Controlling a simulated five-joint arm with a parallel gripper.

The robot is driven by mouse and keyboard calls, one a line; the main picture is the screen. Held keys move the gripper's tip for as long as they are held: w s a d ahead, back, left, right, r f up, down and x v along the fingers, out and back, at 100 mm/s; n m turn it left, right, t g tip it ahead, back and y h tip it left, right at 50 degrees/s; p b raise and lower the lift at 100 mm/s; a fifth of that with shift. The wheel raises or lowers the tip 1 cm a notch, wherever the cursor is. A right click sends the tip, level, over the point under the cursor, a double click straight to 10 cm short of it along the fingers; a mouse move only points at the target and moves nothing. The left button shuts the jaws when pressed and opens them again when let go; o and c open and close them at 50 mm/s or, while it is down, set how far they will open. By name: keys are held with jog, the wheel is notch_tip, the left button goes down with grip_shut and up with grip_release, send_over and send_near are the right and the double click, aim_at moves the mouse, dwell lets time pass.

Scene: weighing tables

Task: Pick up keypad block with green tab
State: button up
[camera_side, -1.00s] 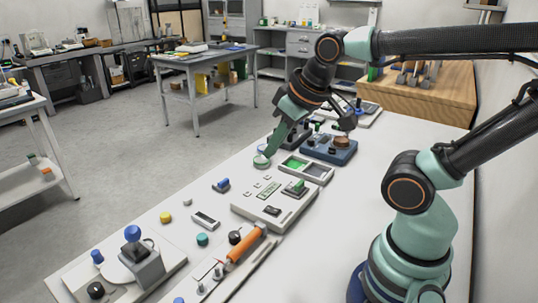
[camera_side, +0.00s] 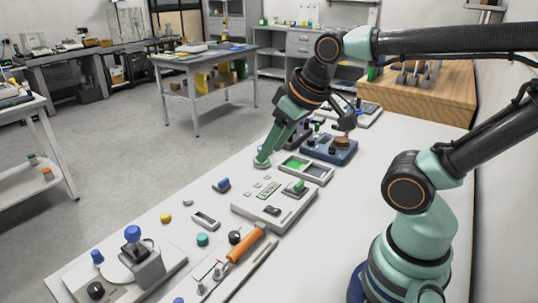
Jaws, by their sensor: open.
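The keypad block with the green tab looks like the pale, flat panel block (camera_side: 250,208) in the middle of the white table. A green tab (camera_side: 296,187) stands up on its far right part, and a small display and keys show on its top. My gripper (camera_side: 263,161) reaches down from the arm to just beyond the block's far left side. It is open and apart from the block in the picture. The fingers overlap in this view, so the gap between them is hard to see. I see nothing held.
A tray with a green pad (camera_side: 319,175) lies just beyond the block, and a blue device (camera_side: 329,151) stands behind it. An orange-handled tool (camera_side: 245,244) lies close in front. Small knobs and a white device with a blue knob (camera_side: 133,233) stand at the front left.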

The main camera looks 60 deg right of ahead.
jog(key=w+d+f+m+g, duration=0.3)
jog(key=d+m, duration=0.5)
jog(key=m, duration=0.1)
jog(key=m+g, duration=0.3)
jog(key=m, duration=0.6)
send_over(299, 183)
notch_tip(299, 183, down, 6)
notch_tip(299, 183, down, 11)
jog(key=shift+f, duration=0.2)
grip_shut()
